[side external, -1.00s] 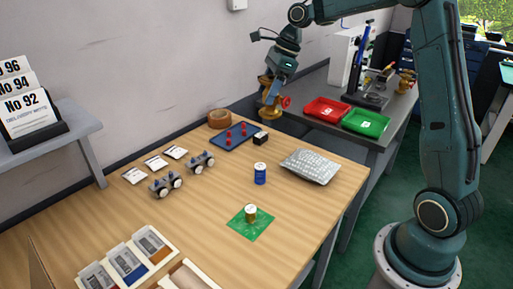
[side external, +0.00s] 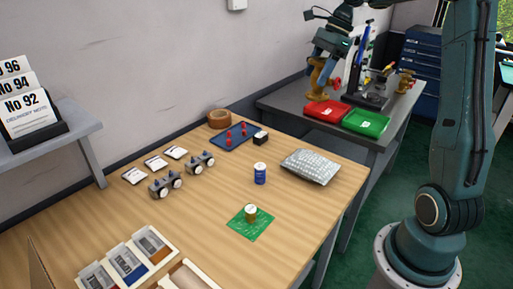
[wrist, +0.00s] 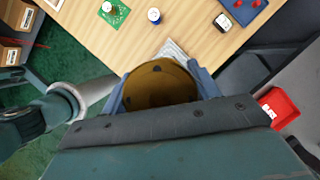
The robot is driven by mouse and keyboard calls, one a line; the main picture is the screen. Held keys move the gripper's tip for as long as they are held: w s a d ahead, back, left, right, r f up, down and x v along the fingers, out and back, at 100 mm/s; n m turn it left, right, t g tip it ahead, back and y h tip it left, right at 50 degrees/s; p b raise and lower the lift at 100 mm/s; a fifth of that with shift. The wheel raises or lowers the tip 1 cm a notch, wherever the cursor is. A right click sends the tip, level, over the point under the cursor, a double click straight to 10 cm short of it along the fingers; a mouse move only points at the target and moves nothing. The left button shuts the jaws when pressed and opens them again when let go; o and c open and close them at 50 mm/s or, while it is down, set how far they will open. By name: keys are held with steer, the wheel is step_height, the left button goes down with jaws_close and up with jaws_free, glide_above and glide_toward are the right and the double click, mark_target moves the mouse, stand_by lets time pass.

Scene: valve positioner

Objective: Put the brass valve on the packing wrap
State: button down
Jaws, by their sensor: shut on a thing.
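The brass valve (side external: 318,78), with a red handle, is held in my gripper (side external: 325,58) above the grey bench, behind the red tray. In the wrist view my gripper (wrist: 160,90) has its fingers on either side of the round brass body of the valve (wrist: 158,85). The packing wrap (side external: 311,166) is a silvery, bubbled sheet lying on the right part of the wooden table, with nothing on it. It is partly hidden behind the valve in the wrist view (wrist: 174,49).
A red tray (side external: 325,112) and a green tray (side external: 367,121) stand on the grey bench (side external: 290,98). A blue can (side external: 260,173), a green mat (side external: 243,228) with a small jar, and a blue board (side external: 228,138) with red pegs are on the table. Table around the wrap is mostly clear.

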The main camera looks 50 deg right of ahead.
step_height(320, 180, down, 16)
steer(key=shift+r, duration=0.2)
stand_by(0.7)
steer(key=shift+w, duration=0.1)
steer(key=shift+f, duration=2.15)
steer(key=shift+f, duration=0.1)
steer(key=shift+c, duration=2)
jaws_free()
steer(key=shift+f, duration=0.1)
steer(key=v, duration=1.2)
steer(key=shift+r, duration=0.2)
